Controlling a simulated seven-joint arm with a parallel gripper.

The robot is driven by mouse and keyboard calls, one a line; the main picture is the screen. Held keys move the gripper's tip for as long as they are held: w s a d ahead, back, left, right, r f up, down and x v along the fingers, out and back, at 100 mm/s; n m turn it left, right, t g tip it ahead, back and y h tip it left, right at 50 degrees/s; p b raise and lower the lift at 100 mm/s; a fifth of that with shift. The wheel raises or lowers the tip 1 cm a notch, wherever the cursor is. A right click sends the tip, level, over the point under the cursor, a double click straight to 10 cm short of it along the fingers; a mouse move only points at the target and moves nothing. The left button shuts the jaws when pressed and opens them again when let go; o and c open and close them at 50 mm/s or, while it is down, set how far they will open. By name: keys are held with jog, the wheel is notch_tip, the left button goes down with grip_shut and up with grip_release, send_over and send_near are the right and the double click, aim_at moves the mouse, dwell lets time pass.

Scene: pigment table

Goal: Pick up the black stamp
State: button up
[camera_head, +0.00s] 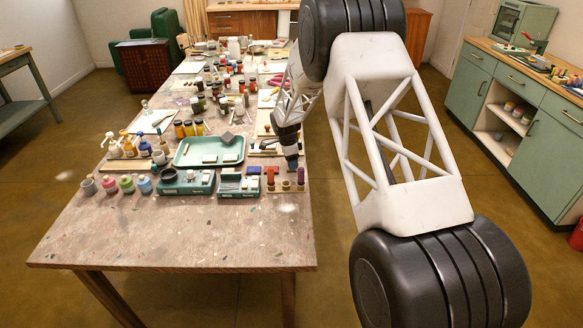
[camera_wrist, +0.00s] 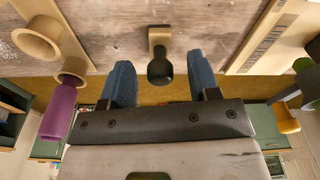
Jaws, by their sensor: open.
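The black stamp (camera_wrist: 160,68) has a dark rounded handle and a pale wooden collar. In the wrist view it is at the upper middle, between the two blue fingertips of my gripper (camera_wrist: 161,80), with a visible gap on each side. My gripper is open and holds nothing. In the head view my gripper (camera_head: 291,164) is low over the right side of the table, by the row of stamps. I cannot make out the black stamp there; my gripper seems to cover it.
A purple stamp (camera_wrist: 60,108) and a wooden ring (camera_wrist: 37,38) are at the left of the wrist view. In the head view a red stamp (camera_head: 270,176) stands close by, left of my gripper. A green tray (camera_head: 180,158) lies further left. The table's front (camera_head: 170,235) is clear.

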jog(key=shift+f, duration=0.65)
jog(key=shift+c, duration=0.2)
jog(key=c, duration=1)
